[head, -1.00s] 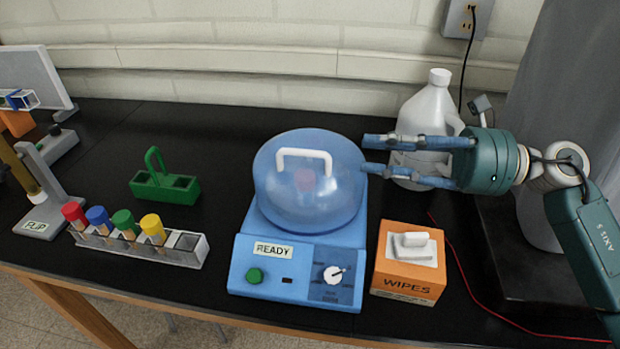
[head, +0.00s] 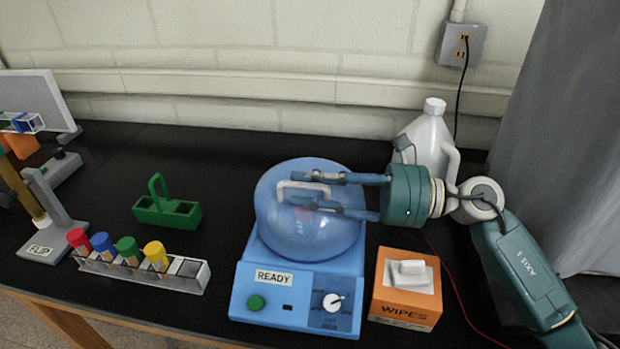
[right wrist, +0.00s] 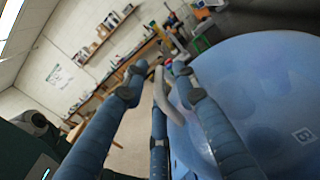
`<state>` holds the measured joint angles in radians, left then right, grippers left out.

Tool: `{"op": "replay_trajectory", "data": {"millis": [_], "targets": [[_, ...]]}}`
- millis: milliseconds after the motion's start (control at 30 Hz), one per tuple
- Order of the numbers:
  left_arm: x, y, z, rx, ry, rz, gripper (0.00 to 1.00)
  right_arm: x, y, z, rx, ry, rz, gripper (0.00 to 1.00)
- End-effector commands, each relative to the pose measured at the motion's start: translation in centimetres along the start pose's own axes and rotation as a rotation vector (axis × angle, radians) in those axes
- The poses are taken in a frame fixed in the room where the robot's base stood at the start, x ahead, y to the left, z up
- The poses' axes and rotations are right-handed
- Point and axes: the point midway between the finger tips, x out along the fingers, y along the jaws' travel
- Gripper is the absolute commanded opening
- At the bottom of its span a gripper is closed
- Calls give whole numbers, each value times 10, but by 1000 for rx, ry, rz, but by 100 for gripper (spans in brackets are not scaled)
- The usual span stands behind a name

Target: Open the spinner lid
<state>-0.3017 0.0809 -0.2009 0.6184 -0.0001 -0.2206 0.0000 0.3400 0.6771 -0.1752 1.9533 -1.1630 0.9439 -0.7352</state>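The spinner (head: 247,285) is a blue box labelled READY with a rounded translucent blue lid (head: 300,235), which is closed. A white handle (head: 287,190) stands on top of the lid. My right gripper (head: 308,189) reaches in from the right over the lid, its fingers open at the handle. Whether a finger touches the handle I cannot tell. My left gripper is not in view.
An orange wipes box (head: 402,305) stands right of the spinner, and a white jug (head: 431,140) behind my right gripper. Left are a rack (head: 190,272) with several coloured-cap tubes, a green carrier (head: 165,211) and a grey FLIP stand (head: 42,246). Black bench is clear between carrier and spinner.

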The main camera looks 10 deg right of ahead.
Motion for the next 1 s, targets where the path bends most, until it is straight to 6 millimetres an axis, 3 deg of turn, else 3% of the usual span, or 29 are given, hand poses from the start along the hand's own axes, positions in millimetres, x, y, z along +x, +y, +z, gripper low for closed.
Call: {"op": "replay_trajectory", "data": {"millis": [233,400,767,1000], "targets": [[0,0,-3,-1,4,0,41,1,0,0,0,0,0,28],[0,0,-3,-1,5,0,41,1,0,0,0,0,0,0],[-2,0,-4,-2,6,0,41,0,-2,4,15,0,-3,0],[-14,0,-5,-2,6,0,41,0,-15,27,117,0,-5,0]]}}
